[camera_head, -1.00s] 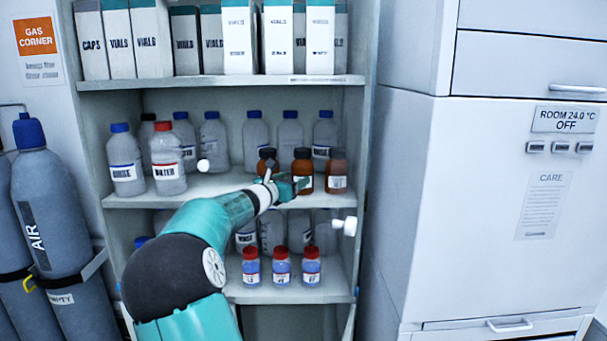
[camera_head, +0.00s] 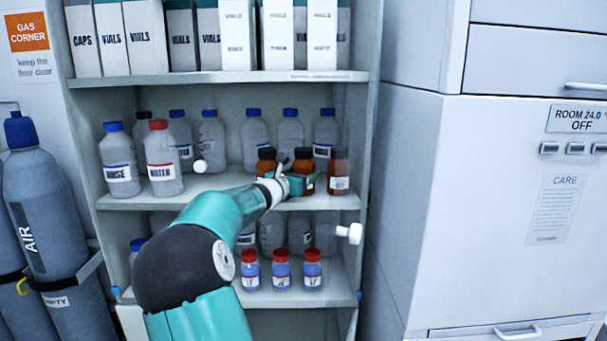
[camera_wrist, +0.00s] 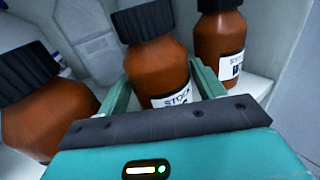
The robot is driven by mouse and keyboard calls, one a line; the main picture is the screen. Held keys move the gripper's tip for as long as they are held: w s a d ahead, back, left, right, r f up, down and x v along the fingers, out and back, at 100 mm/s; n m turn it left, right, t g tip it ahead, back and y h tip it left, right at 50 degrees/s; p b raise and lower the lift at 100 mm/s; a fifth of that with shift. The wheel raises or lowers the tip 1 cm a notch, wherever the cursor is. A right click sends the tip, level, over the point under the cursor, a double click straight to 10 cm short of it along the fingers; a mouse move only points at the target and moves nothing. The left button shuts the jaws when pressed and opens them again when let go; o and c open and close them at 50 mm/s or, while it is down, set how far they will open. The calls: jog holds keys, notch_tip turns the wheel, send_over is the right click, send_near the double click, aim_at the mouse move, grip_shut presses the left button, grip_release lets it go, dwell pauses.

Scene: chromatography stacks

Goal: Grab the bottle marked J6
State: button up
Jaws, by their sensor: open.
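Three brown bottles with black caps stand on the middle shelf. The middle brown bottle (camera_head: 303,166) shows in the wrist view (camera_wrist: 160,68) with a white label reading "STOCK"; the line under it is partly hidden. My gripper (camera_head: 291,183) is open, with one finger on each side of this bottle in the wrist view (camera_wrist: 163,88). I cannot tell whether the fingers touch it. The left brown bottle (camera_head: 266,161) and right brown bottle (camera_head: 338,172) stand close beside it. I cannot read J6 on any bottle.
Clear bottles with blue caps (camera_head: 290,130) stand behind. A red-capped WATER bottle (camera_head: 163,160) and RINSE bottle (camera_head: 118,160) are to the left. Small red-capped bottles (camera_head: 281,270) stand on the shelf below. The cabinet's side wall (camera_head: 372,150) is close on the right.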

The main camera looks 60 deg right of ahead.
jog(key=shift+w+d+f, duration=0.1)
jog(key=shift+c, duration=0.2)
jog(key=c, duration=0.8)
jog(key=shift+c, duration=0.3)
